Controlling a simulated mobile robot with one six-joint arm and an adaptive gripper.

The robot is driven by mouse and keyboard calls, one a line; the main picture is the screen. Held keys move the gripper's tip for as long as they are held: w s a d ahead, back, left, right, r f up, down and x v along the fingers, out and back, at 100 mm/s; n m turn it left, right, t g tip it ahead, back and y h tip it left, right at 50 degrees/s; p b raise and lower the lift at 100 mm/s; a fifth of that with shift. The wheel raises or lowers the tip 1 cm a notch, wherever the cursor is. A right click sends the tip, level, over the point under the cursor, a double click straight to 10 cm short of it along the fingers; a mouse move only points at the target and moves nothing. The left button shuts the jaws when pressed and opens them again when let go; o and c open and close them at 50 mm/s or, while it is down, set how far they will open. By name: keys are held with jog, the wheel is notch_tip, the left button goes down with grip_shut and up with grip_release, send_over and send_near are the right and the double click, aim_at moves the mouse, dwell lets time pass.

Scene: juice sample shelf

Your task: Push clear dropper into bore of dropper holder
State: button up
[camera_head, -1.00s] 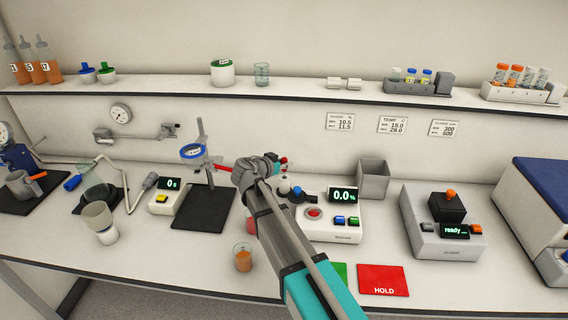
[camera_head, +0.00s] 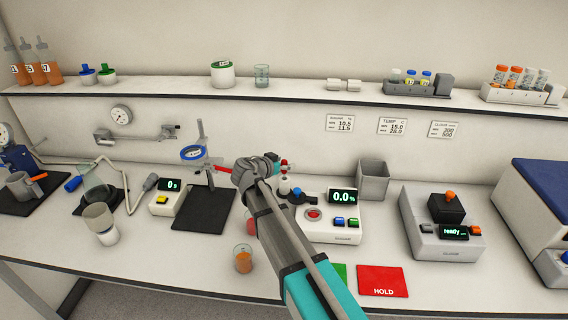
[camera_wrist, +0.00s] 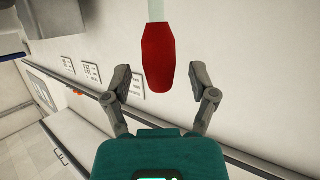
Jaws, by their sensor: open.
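The dropper, with its red bulb (camera_wrist: 158,57) and clear tube (camera_wrist: 156,10), shows in the wrist view. The bulb lies in line with the gap between my fingertips, with space visible on both sides. My gripper (camera_wrist: 158,82) is open and not closed on the bulb. In the head view a small red bulb (camera_head: 284,162) shows just past my wrist, beside a dark finger of my gripper (camera_head: 273,159). A small pale body (camera_head: 284,186) stands below this bulb. I cannot make out the dropper holder's bore or how deep the tube sits.
A white meter (camera_head: 345,235) reading 0.0 stands right of my wrist, with a grey bin (camera_head: 373,179) behind it. A beaker of orange juice (camera_head: 243,260) stands left of my forearm. The shelf edge (camera_head: 220,97) runs along the wall above.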

notch_tip(320, 180, up, 11)
jog(key=p, duration=1)
jog(key=shift+d+f, duration=0.1)
dwell(0.4)
